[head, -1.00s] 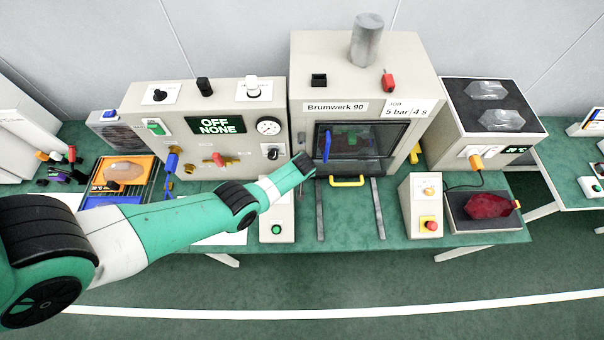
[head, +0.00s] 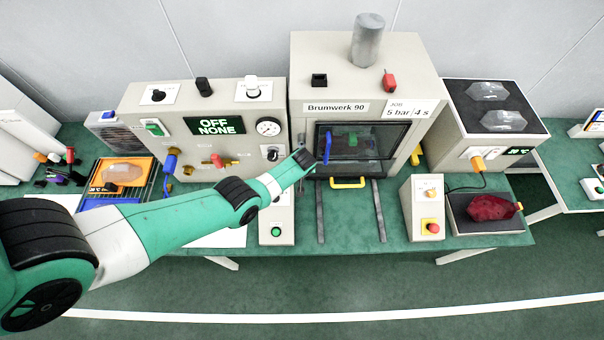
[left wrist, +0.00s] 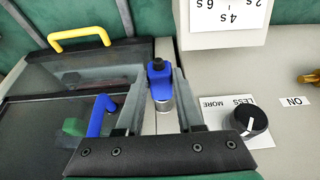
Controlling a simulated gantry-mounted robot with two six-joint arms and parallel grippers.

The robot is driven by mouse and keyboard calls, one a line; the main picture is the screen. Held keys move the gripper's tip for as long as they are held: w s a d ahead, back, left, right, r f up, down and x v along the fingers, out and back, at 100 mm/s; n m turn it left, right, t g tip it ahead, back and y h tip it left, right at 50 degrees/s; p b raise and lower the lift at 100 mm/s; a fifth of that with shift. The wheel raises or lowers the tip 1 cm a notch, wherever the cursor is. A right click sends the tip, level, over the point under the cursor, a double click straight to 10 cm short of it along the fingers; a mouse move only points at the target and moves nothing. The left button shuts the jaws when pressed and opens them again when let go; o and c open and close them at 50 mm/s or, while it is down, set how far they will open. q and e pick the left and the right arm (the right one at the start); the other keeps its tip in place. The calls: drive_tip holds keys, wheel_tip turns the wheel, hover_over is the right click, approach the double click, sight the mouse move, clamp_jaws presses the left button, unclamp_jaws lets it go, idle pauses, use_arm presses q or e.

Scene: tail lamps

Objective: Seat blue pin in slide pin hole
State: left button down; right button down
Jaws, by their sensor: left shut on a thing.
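The blue pin (left wrist: 159,80) has a blue head with a black top, above a silver cylinder. It stands between the fingers of my left gripper (left wrist: 162,84) in the left wrist view. The gripper is shut on it. In the head view my left gripper (head: 304,158) is at the left edge of the press front, and I cannot make out the pin there. The slide pin hole cannot be made out; the area below the pin is partly hidden by the gripper. My right gripper is not in view.
The press (head: 297,98) has a dark window with a blue handle (head: 327,148), close beside my gripper. A yellow handle (head: 348,183) sticks out below. The control panel (head: 236,152) is to the left. Two rails (head: 379,211) run across the green bench.

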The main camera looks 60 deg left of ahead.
use_arm(q)
drive_tip(key=shift+a, duration=0.1)
drive_tip(key=shift+c, duration=2.3)
unclamp_jaws()
